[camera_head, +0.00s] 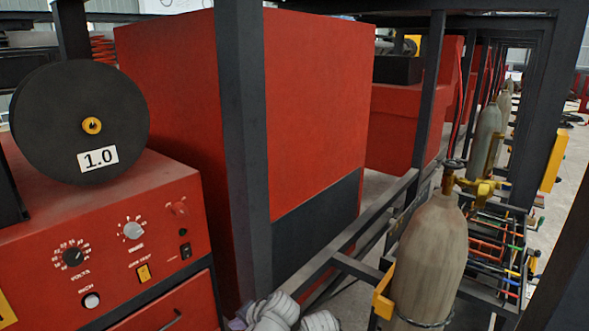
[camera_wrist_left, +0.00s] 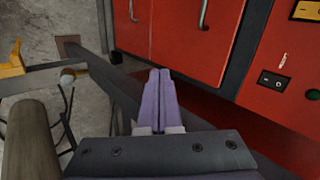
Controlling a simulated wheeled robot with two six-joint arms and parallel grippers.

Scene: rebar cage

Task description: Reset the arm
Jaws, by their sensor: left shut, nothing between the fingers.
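My left gripper shows at the bottom edge of the head view (camera_head: 237,323), where only a bit of its purple fingers is visible. The light grey wrist of my left arm (camera_head: 275,312) is beside it, low in front of the dark frame post. In the left wrist view my left gripper (camera_wrist_left: 161,75) has its two purple fingers side by side, touching, with nothing between them. The fingers point toward the dark frame bar and the red cabinet front. My right gripper is not in either view.
A red welding machine (camera_head: 150,195) with dials and a black reel (camera_head: 80,122) stands at the left. A dark upright post (camera_head: 243,150) stands before a large red box (camera_head: 315,110). A gas cylinder (camera_head: 430,255) stands at the right. Bare floor (camera_wrist_left: 60,25) shows upper left in the wrist view.

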